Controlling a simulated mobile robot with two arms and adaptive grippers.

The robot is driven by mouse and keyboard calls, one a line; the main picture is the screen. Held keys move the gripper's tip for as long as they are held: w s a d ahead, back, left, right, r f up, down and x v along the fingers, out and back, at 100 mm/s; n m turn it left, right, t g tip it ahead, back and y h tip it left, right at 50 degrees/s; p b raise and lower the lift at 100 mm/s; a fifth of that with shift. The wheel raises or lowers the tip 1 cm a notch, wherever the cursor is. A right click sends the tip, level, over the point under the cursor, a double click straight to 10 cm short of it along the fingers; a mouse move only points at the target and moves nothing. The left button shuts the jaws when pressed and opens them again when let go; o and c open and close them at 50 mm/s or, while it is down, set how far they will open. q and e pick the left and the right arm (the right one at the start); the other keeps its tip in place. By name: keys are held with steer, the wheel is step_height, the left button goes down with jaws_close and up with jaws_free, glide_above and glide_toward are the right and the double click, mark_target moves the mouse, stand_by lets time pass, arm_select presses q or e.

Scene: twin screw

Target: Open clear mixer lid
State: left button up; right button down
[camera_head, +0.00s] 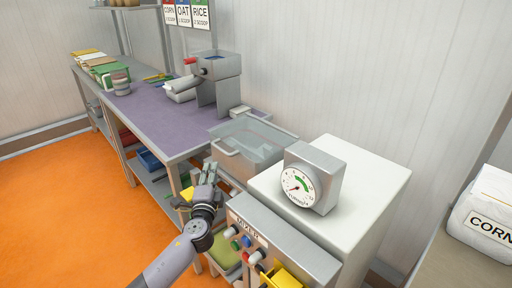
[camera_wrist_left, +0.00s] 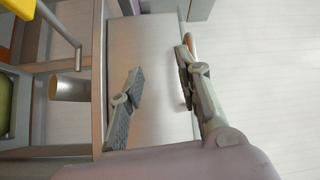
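The clear mixer lid (camera_head: 262,133) lies closed over the grey mixer tub beside the purple-topped bench. A pale handle (camera_head: 224,148) runs along its front left edge. My left gripper (camera_head: 209,172) is just below and in front of this handle, with its fingers pointing up toward the lid. In the left wrist view the two fingers (camera_wrist_left: 162,60) are spread apart, with only a grey panel (camera_wrist_left: 155,45) visible between them. I cannot tell whether a finger touches the handle. My right gripper is not in view.
The mixer control panel (camera_head: 245,238) with knobs is right of my left arm. The purple bench (camera_head: 160,118) is to the left. A corn bag (camera_head: 487,215) lies far right. Orange floor (camera_head: 70,200) is open at left.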

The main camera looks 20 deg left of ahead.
mark_target(219, 148)
arm_select(q)
steer(key=shift+t, duration=0.4)
steer(key=w+r, duration=0.1)
steer(key=w, duration=0.1)
steer(key=w+a+r, duration=0.1)
steer(key=w+r, duration=0.1)
steer(key=w, duration=0.1)
steer(key=w+r+b, duration=0.1)
steer(key=w+r, duration=0.1)
steer(key=w, duration=0.1)
steer(key=shift+a, duration=0.35)
steer(key=shift+s, duration=0.1)
steer(key=shift+c, duration=0.2)
steer(key=shift+f, duration=0.1)
jaws_close()
